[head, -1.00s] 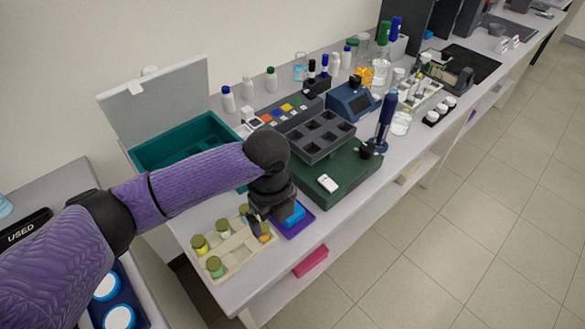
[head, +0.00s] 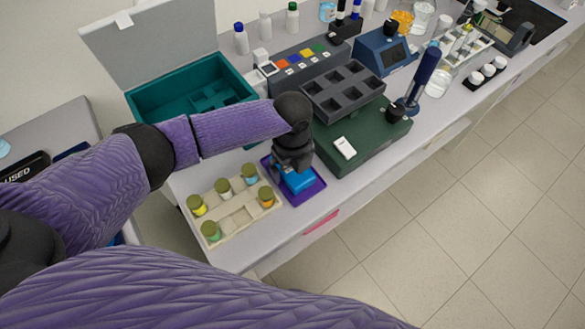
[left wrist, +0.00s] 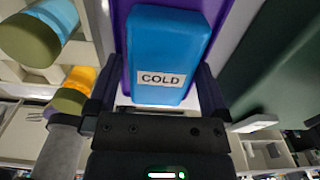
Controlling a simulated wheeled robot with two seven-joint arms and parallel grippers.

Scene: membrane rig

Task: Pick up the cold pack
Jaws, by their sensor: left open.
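The cold pack (head: 299,184) is a blue block on a purple tray (head: 316,193) at the front of the bench. In the left wrist view the cold pack (left wrist: 172,45) shows its COLD label, and the purple tray (left wrist: 120,22) is beneath it. My left gripper (head: 289,169) points down over the pack and hides part of it. In the left wrist view its open fingers stand on either side of the pack's near end. I cannot tell whether they touch it. My right gripper is not in view.
A cream rack (head: 238,232) with several olive-capped vials stands close left of the tray. A dark green block (head: 377,143) with a grey welled tray (head: 341,98) stands close right. An open teal box (head: 150,105) is behind my left arm.

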